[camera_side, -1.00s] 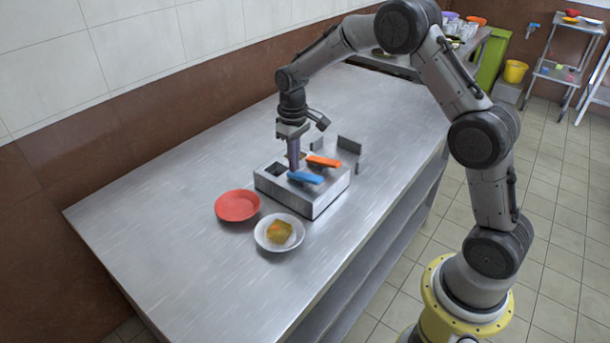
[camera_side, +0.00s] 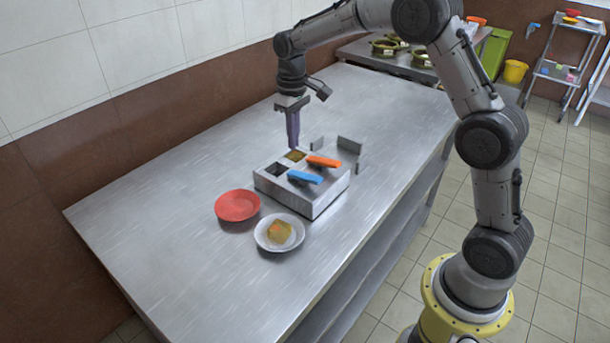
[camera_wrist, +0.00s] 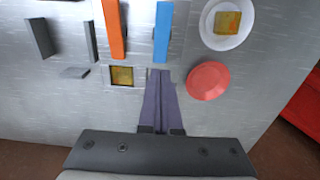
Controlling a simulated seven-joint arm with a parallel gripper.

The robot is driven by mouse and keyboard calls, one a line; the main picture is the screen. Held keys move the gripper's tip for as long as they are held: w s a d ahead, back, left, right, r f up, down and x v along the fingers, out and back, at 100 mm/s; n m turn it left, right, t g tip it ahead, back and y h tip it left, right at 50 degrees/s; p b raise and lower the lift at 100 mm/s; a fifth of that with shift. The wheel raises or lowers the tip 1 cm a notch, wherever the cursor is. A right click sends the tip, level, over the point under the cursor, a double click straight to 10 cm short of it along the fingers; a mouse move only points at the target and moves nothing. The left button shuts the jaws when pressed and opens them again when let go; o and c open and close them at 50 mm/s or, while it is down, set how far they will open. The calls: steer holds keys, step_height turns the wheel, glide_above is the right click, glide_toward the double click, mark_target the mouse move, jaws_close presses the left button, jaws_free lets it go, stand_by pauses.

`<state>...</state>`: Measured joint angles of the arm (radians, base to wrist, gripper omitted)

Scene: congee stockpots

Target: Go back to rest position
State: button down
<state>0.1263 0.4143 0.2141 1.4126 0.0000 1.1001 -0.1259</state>
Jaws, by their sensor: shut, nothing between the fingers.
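My gripper (camera_side: 293,143) is shut and empty, pointing down above the back edge of a metal box (camera_side: 325,203) on the steel table. In the wrist view its purple fingers (camera_wrist: 160,74) lie together, beside an opening with yellow-brown content (camera_wrist: 122,76). The box has two square openings and two bars on top, an orange one (camera_side: 324,161) and a blue one (camera_side: 305,177). In the side view one opening (camera_side: 277,170) looks dark; the fingers hide it in the wrist view.
A red plate (camera_side: 237,205) and a white plate (camera_side: 262,243) with a yellow-brown square piece (camera_side: 280,231) stand in front of the box. Grey upright plates (camera_side: 350,145) stand behind it. The table (camera_side: 150,230) is clear at the left. Pots (camera_side: 384,46) stand on a far counter.

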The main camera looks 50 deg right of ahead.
steer(key=shift+r, duration=0.25)
steer(key=s+a+r+t, duration=0.4)
steer(key=s+r, duration=0.9)
steer(key=r, duration=0.3)
steer(key=s+a+f, duration=0.1)
steer(key=s+f, duration=0.2)
steer(key=s, duration=0.6)
steer(key=s+a+f+t, duration=0.1)
steer(key=s+f, duration=0.3)
steer(key=s, duration=0.5)
steer(key=shift+t, duration=0.3)
